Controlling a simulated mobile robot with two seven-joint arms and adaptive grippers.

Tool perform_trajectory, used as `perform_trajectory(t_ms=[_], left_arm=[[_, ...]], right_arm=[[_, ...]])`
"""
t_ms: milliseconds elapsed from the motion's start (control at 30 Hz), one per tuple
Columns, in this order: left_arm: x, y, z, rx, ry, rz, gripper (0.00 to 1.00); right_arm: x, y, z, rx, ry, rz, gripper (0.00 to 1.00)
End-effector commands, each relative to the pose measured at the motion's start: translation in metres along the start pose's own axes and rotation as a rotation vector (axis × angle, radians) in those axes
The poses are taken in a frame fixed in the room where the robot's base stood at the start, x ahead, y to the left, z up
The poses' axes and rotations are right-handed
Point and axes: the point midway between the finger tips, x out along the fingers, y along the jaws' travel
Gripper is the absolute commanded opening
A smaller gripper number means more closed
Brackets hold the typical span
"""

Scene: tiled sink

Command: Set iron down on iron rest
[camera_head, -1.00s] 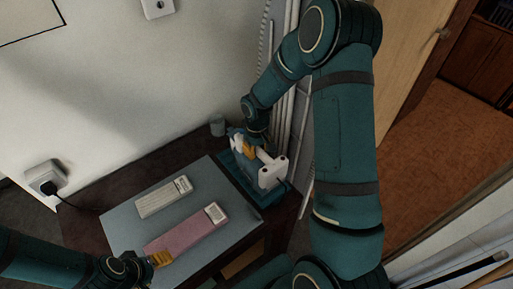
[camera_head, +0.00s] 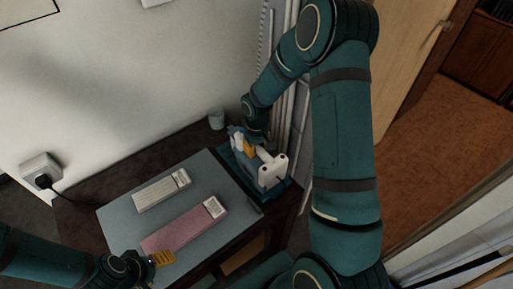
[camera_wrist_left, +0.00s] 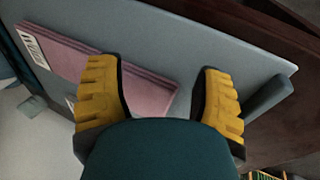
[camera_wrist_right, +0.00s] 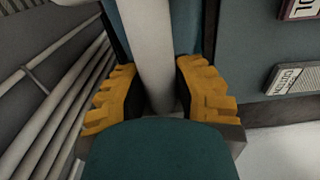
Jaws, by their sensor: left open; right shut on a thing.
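The white iron (camera_head: 272,172) is at the right end of the table, over the teal iron rest (camera_head: 232,166). I cannot tell whether the iron touches the rest. My right gripper (camera_head: 250,147) is shut on the iron; the right wrist view shows its yellow fingers on both sides of a white round bar (camera_wrist_right: 152,60), the iron's handle. My left gripper (camera_head: 160,258) is open and empty by the front edge of the table; its spread fingers also show in the left wrist view (camera_wrist_left: 160,100).
A grey board (camera_head: 125,215) on the dark table carries a pink pack (camera_head: 185,228) and a pale pack (camera_head: 160,190). A small grey cup (camera_head: 216,119) stands behind the rest. White pipes (camera_head: 290,115) rise close to my right arm. A plug and cord (camera_head: 43,180) are at the left wall.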

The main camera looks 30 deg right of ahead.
Motion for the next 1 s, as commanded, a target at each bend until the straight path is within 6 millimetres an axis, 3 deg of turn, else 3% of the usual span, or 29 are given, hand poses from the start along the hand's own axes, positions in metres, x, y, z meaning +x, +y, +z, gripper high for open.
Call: perform_trajectory(t_ms=[767,800,867,1000], left_arm=[[0.0065,-0.0025,0.0004,0.000,0.000,0.000,0.67],[0.0062,-0.0023,0.0004,0.000,0.000,0.000,0.67],[0.0061,-0.0023,0.0004,0.000,0.000,0.000,0.67],[0.0061,-0.0023,0.0004,0.000,0.000,0.000,0.67]], right_arm=[[0.0073,0.0000,-0.0013,0.000,0.004,0.001,0.00],[0.0070,0.0000,-0.0013,0.000,0.004,0.001,0.37],[0.0070,0.0000,-0.0011,0.000,0.003,0.001,0.58],[0.0075,0.0000,-0.0007,0.000,0.002,0.000,0.60]])
